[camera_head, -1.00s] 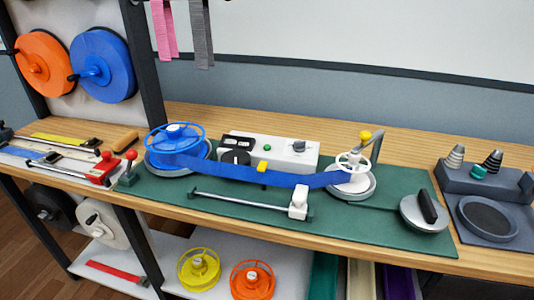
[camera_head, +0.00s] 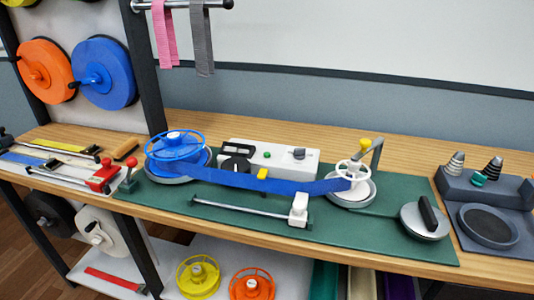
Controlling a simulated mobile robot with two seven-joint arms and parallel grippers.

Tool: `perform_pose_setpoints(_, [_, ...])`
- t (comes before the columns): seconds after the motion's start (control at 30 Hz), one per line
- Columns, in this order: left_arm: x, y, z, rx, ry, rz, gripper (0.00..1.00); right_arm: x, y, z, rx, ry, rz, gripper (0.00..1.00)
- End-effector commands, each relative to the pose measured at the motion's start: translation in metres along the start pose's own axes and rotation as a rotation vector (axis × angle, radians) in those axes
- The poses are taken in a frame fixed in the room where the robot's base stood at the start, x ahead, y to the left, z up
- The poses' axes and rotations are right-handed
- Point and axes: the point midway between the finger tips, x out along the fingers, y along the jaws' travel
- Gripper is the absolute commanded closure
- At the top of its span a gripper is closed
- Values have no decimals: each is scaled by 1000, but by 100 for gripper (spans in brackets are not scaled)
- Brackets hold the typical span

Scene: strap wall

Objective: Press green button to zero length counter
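The green button (camera_head: 267,155) is a small round dot on top of the white counter box (camera_head: 283,160). The box stands at the back of the green mat (camera_head: 370,241), behind the blue strap. A dark display sits at the box's left end, and a dark knob (camera_head: 299,153) is to the right of the button. The blue strap (camera_head: 270,183) runs from the blue reel (camera_head: 176,152) on the left to the white hub (camera_head: 354,173) on the right. The display's digits are too small to read. Neither of my grippers is in view.
A metal rod with a white slider (camera_head: 299,210) lies in front of the strap. A crank with a yellow knob (camera_head: 365,143) rises at the right hub. Red-handled tools (camera_head: 104,176) lie at left. A grey fixture (camera_head: 487,208) stands at right. Bare wood shows behind the box.

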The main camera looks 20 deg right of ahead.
Motion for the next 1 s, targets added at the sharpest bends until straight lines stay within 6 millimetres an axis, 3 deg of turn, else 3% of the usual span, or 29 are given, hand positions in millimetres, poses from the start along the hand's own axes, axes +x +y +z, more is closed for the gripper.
perform_pose_setpoints(0.43, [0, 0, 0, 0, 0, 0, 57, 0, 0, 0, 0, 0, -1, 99])
perform_pose_setpoints(1.0, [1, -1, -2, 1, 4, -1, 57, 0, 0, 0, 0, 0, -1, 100])
